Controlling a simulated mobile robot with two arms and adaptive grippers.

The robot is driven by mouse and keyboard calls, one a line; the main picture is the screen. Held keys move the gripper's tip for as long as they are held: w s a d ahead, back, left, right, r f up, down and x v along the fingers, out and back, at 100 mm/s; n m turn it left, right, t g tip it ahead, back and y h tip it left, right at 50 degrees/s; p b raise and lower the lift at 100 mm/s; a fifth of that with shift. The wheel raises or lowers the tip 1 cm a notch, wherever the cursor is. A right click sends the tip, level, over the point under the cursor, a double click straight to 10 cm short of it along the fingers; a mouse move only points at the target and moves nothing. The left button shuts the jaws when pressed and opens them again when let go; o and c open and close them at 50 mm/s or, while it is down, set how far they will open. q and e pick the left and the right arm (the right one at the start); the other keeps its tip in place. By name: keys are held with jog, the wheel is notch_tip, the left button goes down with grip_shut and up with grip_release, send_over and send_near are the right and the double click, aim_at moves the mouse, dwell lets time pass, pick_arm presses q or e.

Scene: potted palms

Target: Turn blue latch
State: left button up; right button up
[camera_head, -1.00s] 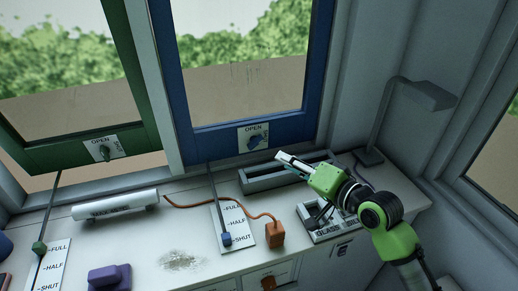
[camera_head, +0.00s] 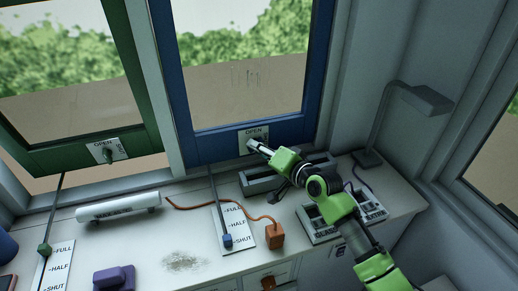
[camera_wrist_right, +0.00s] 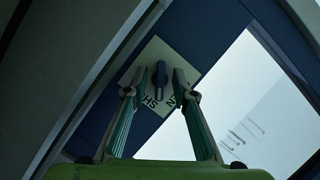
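The blue latch (camera_wrist_right: 160,72) sits on a white plate (camera_head: 253,132) marked OPEN, low on the blue window frame (camera_head: 217,147). In the head view my right gripper (camera_head: 254,146) is at this plate and hides most of the latch. In the right wrist view the fingers of my right gripper (camera_wrist_right: 159,86) stand apart, one on each side of the latch, with small gaps showing. The latch handle points roughly along the fingers there. I cannot tell how deep the latch is between them. My left gripper is not in view.
A green window frame (camera_head: 80,156) with its own green latch (camera_head: 107,154) is at left. Below are a grey trough (camera_head: 262,183), an orange block (camera_head: 274,236) with a cord, and a slider board (camera_head: 237,230). A grey lamp (camera_head: 428,99) stands at right.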

grip_shut()
jog(key=shift+r, duration=0.1)
jog(key=shift+a+n+h+p, duration=0.1)
jog(key=shift+n+h+p, duration=1.1)
jog(key=shift+n+p, duration=0.9)
jog(key=shift+n+h+p, duration=1.2)
jog(key=shift+n+p, duration=0.4)
jog(key=shift+p, duration=1)
jog(key=shift+t, duration=0.3)
